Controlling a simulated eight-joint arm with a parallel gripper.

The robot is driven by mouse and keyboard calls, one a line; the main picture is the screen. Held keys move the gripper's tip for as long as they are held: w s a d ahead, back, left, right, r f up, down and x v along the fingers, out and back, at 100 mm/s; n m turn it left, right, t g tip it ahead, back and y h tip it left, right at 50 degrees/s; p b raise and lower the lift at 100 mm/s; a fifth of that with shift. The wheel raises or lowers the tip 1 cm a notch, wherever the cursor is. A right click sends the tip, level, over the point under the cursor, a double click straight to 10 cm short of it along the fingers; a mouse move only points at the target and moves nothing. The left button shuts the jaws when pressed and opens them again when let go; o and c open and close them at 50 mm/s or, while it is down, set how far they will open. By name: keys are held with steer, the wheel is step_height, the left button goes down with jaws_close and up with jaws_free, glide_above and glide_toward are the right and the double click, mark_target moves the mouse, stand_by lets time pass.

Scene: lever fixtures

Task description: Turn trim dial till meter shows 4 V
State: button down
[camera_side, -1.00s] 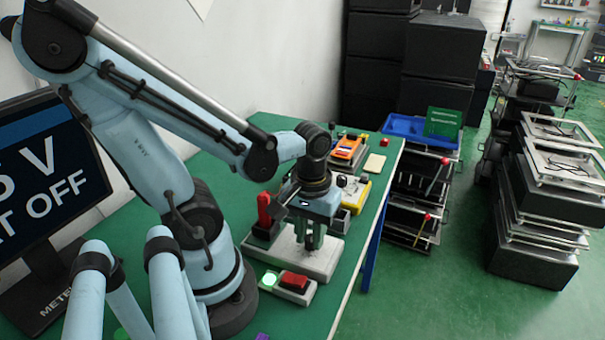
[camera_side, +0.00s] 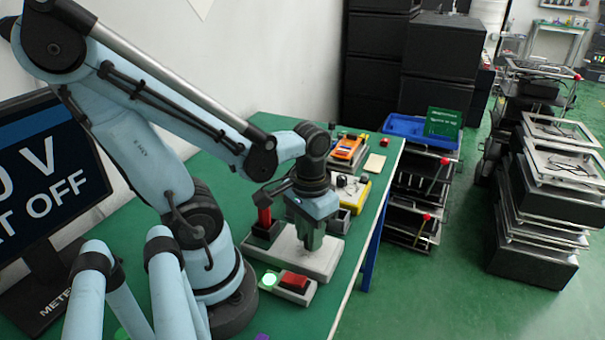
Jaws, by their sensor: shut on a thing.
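The meter (camera_side: 50,185) is a dark screen at the left edge, cut off by the frame. Its visible text ends in a digit that looks like 0, then "V", with "OFF" below. My gripper (camera_side: 311,243) points down over a pale grey base plate (camera_side: 322,262) on the bench. Its fingers are close together and low over the plate, shut on the trim dial, which the fingers hide. I cannot see the dial's pointer or marks.
A red lever (camera_side: 264,215) stands left of my gripper. A box with a red rocker and green light (camera_side: 289,288) sits in front of the plate. A yellow box (camera_side: 352,190) and an orange device (camera_side: 346,148) are behind. The green bench's right edge (camera_side: 375,220) is near.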

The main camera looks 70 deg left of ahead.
steer(key=c, duration=0.9)
jaws_free()
steer(key=shift+r, duration=0.1)
steer(key=shift+r, duration=5.95)
steer(key=w+d+f+m+t, duration=0.1)
steer(key=w+t, duration=0.1)
steer(key=w, duration=0.1)
steer(key=w+d+m+t, duration=0.1)
steer(key=w+t, duration=0.1)
steer(key=w, duration=0.1)
steer(key=w+d+f+m+t, duration=0.1)
steer(key=w+t, duration=0.2)
steer(key=shift+w+d+f+m, duration=0.2)
steer(key=shift+w+f+m, duration=0.1)
